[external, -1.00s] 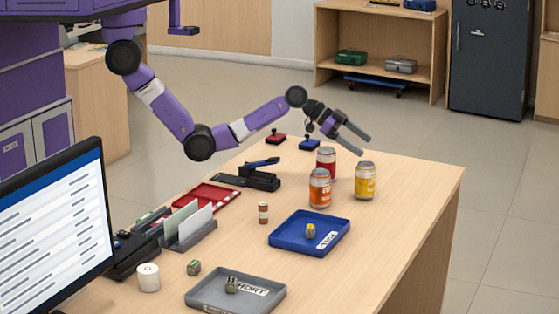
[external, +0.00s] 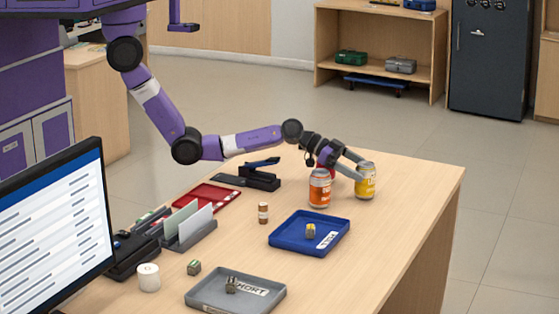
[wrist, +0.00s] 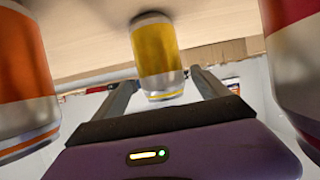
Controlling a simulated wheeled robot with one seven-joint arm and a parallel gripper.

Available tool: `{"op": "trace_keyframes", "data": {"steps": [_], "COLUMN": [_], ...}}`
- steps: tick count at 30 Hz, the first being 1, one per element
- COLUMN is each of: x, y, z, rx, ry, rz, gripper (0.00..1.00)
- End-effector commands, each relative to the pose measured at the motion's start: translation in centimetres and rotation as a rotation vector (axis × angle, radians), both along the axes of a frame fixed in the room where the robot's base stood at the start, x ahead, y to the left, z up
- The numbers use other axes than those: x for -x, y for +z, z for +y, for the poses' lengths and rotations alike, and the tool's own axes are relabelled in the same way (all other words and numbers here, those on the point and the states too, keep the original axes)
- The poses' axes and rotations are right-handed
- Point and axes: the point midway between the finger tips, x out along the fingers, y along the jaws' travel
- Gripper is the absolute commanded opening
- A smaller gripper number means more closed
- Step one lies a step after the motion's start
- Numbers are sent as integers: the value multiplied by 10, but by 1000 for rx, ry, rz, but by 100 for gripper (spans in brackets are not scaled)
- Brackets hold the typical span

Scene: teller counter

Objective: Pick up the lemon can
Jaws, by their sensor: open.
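The lemon can is the yellow can (external: 369,184), upright near the desk's far right edge. In the wrist view the yellow can (wrist: 155,45) stands ahead between my two fingers. My gripper (external: 361,170) is open and low over the desk, with its fingertips at the can's left side. In the wrist view my gripper (wrist: 163,80) has a finger on either side of the can's lower picture end. I cannot tell whether either finger touches it.
An orange can (external: 319,190) stands just left and nearer. A red can (external: 325,174) is mostly hidden behind my gripper and the orange can. In the wrist view, the orange can (wrist: 22,75) and red can (wrist: 295,65) flank my gripper. A blue tray (external: 285,240) lies in front.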

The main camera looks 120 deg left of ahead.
Motion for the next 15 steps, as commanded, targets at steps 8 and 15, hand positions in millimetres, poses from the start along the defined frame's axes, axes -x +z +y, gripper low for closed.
{"op": "trace_keyframes", "data": {"steps": [8,15], "x": [-33,-45], "y": [-8,-14], "z": [5,6], "rx": [0,-1], "ry": [-1,0], "rz": [1,1], "gripper": [85,85]}}
